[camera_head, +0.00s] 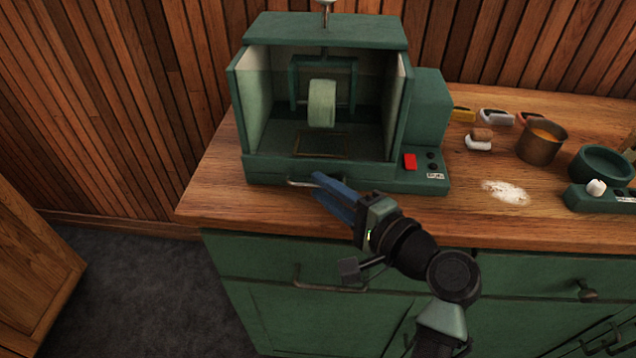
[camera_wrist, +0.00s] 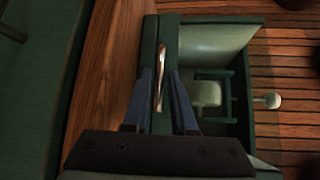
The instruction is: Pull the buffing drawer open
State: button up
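The green buffing machine (camera_head: 325,40) stands on the wooden counter, with a pale wheel (camera_head: 321,104) inside its open hood. The buffing drawer (camera_head: 262,172) is the low green front along its base and looks closed. Its metal bar handle (camera_head: 298,183) also shows in the wrist view (camera_wrist: 161,62). My gripper (camera_head: 318,182) reaches the drawer front from the lower right, its blue fingers at the handle's right part. In the wrist view my gripper (camera_wrist: 160,76) is open, with one finger on each side of the handle line. I cannot tell whether either finger touches the handle.
A red switch (camera_head: 410,162) sits right of the hood. On the counter (camera_head: 470,222) are white powder (camera_head: 505,191), a copper pot (camera_head: 541,142), a green bowl (camera_head: 600,164) and small blocks. Green cabinet drawers with handles (camera_head: 330,284) lie below the counter edge.

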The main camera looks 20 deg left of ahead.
jog(key=shift+x, duration=1.05)
grip_shut()
dwell(0.7)
